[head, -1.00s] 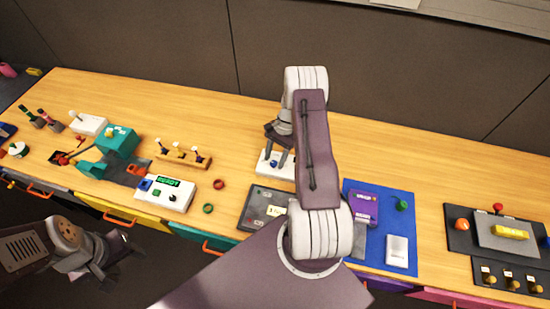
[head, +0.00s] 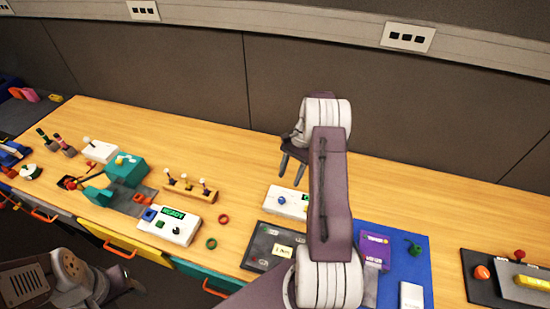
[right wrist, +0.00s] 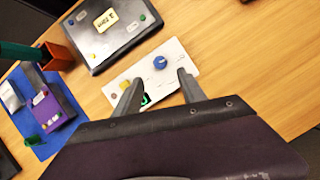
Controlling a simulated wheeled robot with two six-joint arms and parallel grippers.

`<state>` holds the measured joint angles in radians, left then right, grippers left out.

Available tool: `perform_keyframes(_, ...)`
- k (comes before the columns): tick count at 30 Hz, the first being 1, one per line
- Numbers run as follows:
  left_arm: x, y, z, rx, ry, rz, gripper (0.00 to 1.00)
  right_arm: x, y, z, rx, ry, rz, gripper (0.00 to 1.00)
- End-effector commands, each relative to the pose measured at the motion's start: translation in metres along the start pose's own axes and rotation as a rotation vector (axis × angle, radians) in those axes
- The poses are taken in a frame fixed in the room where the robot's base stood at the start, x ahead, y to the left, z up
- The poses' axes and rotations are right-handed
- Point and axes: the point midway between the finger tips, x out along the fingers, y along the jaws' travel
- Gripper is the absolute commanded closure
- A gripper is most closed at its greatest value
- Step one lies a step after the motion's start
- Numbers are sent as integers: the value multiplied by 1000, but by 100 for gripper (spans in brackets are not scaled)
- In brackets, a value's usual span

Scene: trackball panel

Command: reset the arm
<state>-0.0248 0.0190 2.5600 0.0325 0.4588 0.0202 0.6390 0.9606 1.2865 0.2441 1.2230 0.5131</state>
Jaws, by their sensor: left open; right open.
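The white trackball panel (head: 292,204) lies on the table, partly hidden by my right arm in the head view. It has a blue ball (head: 281,201) and a green display. In the right wrist view the panel (right wrist: 178,52) lies beyond my fingers, with the blue ball (right wrist: 160,62) and a lit green symbol showing. My right gripper (head: 291,174) is open and empty, raised above the panel with its fingers pointing down. Its fingers also show in the wrist view (right wrist: 160,80). My left gripper (head: 128,287) is low at the left, off the table's front edge.
A dark panel with a yellow note (head: 263,251) stands in front of the trackball panel. A blue mat (head: 407,262) with a purple box (head: 374,250) lies to the right. A white box with a READY display (head: 168,227) and two rings stand left. Table behind is clear.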

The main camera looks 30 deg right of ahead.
Motion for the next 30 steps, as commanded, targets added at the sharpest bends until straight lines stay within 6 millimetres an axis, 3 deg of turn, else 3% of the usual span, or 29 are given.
perform_keyframes(6, 0, 0, 0, 0, 0, 0, 47, 1, -2, 2, -5, 0, 2, 52)
perform_keyframes(8, 0, 0, 0, 0, 0, 0, 47, -1, -11, 8, -32, 8, 6, 52)
perform_keyframes(10, 0, 0, 0, 0, 0, 0, 47, -16, -30, 22, -89, 44, -2, 52)
perform_keyframes(11, 0, 0, 0, 0, 0, 0, 47, -24, -40, 33, -121, 62, -6, 52)
perform_keyframes(13, 0, 0, 0, 0, 0, 0, 47, -39, -56, 72, -208, 86, 4, 52)
perform_keyframes(16, 0, 0, 0, 0, 0, 0, 47, -48, -59, 139, -352, 126, 41, 52)
perform_keyframes(18, 0, 0, 0, 0, 0, 0, 47, -46, -50, 181, -480, 168, 65, 52)
perform_keyframes(22, 0, 0, 0, 0, 0, 0, 47, -28, -9, 236, -753, 256, 105, 52)
perform_keyframes(25, 0, 0, 0, 0, 0, 0, 47, -6, 30, 253, -951, 315, 136, 52)
perform_keyframes(30, 0, 0, 0, 0, 0, 0, 47, 27, 76, 243, -1163, 361, 187, 52)
